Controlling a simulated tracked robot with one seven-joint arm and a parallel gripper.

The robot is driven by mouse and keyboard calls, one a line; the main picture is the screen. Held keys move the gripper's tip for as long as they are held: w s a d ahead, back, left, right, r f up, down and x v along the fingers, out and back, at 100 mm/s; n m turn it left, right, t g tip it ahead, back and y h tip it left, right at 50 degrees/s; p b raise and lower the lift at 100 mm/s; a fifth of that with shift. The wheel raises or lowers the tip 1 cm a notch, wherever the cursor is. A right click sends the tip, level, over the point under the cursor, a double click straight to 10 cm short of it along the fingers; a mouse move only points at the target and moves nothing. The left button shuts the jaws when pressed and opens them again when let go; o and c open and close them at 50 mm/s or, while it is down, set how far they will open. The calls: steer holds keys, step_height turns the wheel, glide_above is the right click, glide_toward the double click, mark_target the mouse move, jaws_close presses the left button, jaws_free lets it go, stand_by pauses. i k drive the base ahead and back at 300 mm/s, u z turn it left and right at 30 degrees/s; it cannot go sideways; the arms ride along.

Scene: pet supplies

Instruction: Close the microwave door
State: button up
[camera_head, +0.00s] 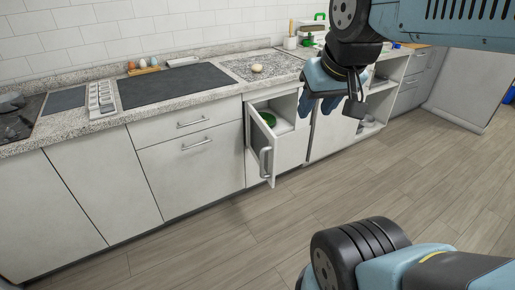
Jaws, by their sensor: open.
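The microwave (290,148) appears as a white, built-in box under the counter, right of the drawers. Its door (256,143) stands open, hinged at the left and swung out over the floor. A grey handle (265,162) is on the door's free edge. A green bowl (268,119) sits inside, partly hidden by the door. My gripper (331,103) is open and empty, pointing down in front of the counter. It appears to the right of the door and above its handle, apart from it. My arm hides part of the counter and cabinets behind.
The floor (210,245) before the cabinets is clear. Closed drawers (190,150) adjoin the door's left side. An open shelf (372,125) lies to the right. On the counter are an egg tray (144,70), a dark panel (170,85) and a pale round item (257,68).

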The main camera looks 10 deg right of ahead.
mark_target(262, 143)
steer(key=z, duration=0.25)
steer(key=i, duration=1.65)
steer(key=u, duration=1.1)
steer(key=k, duration=1.05)
steer(key=z, duration=0.4)
steer(key=i, duration=0.4)
steer(key=u, duration=0.05)
